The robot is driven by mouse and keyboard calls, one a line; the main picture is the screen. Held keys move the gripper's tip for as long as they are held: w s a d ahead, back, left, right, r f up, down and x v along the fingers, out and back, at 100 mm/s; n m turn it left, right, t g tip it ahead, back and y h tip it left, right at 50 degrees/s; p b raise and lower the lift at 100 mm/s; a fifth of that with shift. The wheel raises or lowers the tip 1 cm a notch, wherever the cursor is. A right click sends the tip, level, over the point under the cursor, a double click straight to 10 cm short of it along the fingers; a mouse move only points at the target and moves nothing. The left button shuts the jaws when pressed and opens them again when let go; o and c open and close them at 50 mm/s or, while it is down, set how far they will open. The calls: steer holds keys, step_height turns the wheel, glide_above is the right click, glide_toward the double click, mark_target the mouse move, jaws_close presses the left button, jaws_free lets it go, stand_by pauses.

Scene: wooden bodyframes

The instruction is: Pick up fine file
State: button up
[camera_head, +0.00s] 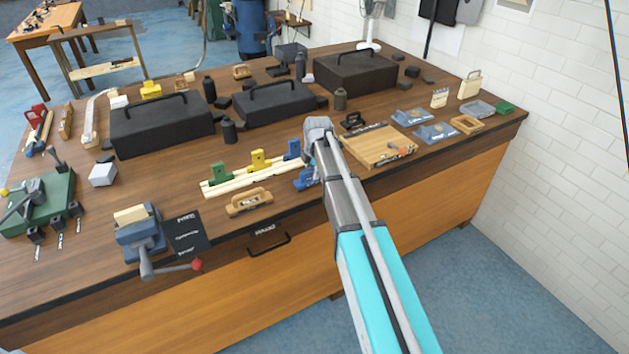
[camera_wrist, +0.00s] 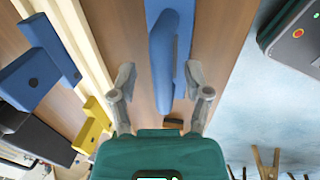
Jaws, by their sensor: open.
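A blue handled tool (camera_wrist: 165,45) lies on the wooden bench, with a long raised grip on a flat blue base. It may be the fine file; I see no label on it. In the head view a blue piece (camera_head: 307,179) shows just left of my arm, partly covered by it. My gripper (camera_wrist: 160,78) is open and empty in the wrist view. Its two fingers stand apart on either side of the blue tool's near end, and I cannot tell the height gap.
Pale wooden strips (camera_head: 250,176) with green, yellow and blue clamps lie left of my arm. A wooden handled tool (camera_head: 249,201) lies in front of them. A wooden board (camera_head: 372,149) is to the right. Black cases (camera_head: 275,103) stand behind. A vise (camera_head: 140,235) sits at the front left.

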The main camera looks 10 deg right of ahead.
steer(key=shift+c, duration=0.2)
stand_by(0.3)
jaws_close()
